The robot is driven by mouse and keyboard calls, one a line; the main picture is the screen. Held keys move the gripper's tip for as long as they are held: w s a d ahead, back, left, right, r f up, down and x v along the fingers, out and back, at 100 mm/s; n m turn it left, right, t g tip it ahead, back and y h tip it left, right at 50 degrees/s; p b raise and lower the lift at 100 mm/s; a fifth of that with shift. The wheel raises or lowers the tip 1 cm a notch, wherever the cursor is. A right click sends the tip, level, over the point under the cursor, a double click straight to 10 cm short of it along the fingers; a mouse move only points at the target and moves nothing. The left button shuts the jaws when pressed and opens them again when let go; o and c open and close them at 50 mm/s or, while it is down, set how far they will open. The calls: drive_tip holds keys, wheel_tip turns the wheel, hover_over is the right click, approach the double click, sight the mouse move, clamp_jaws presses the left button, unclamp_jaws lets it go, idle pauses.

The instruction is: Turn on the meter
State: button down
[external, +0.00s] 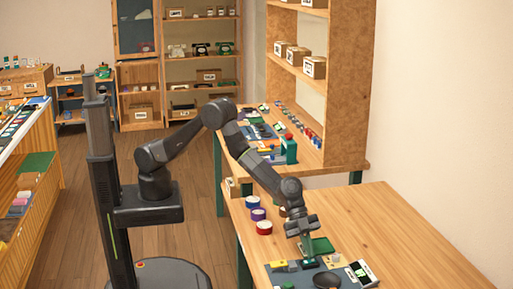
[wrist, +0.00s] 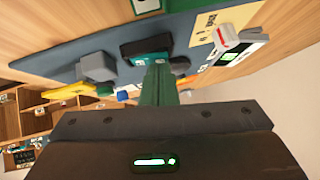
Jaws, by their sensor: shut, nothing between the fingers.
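A white device with a black face and a green patch, which looks like the meter (external: 362,273), lies at the right end of a blue-grey mat on the table. In the wrist view the meter (wrist: 236,52) is at upper right, with a white and red piece beside or on it. I cannot tell a switch's position. My gripper (external: 308,254) points down over the mat, to the left of the meter and apart from it. Its green fingers (wrist: 158,84) are closed together and empty, close to a dark and teal block (wrist: 146,50).
The mat (external: 281,278) also holds a yellow piece (external: 278,264), a dark round item (external: 327,280) and a green board (external: 321,245). Blue, purple and red rolls (external: 264,227) stand behind at left. The table's right side (external: 420,240) is clear.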

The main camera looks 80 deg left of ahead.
drive_tip(key=shift+f, duration=0.1)
drive_tip(key=shift+w+f+n+g+b, duration=0.3)
drive_tip(key=shift+f+g+b, duration=0.2)
drive_tip(key=shift+b, duration=0.4)
drive_tip(key=shift+s+r+p, duration=0.15)
drive_tip(key=shift+r+p, duration=0.15)
drive_tip(key=shift+f, duration=0.1)
drive_tip(key=shift+s, duration=0.1)
drive_tip(key=shift+s+f+b, duration=0.15)
drive_tip(key=shift+s+b, duration=0.1)
drive_tip(key=shift+b, duration=0.35)
drive_tip(key=shift+s+a+b, duration=0.1)
drive_tip(key=shift+s+b, duration=0.45)
drive_tip(key=shift+b, duration=0.05)
drive_tip(key=shift+r, duration=0.2)
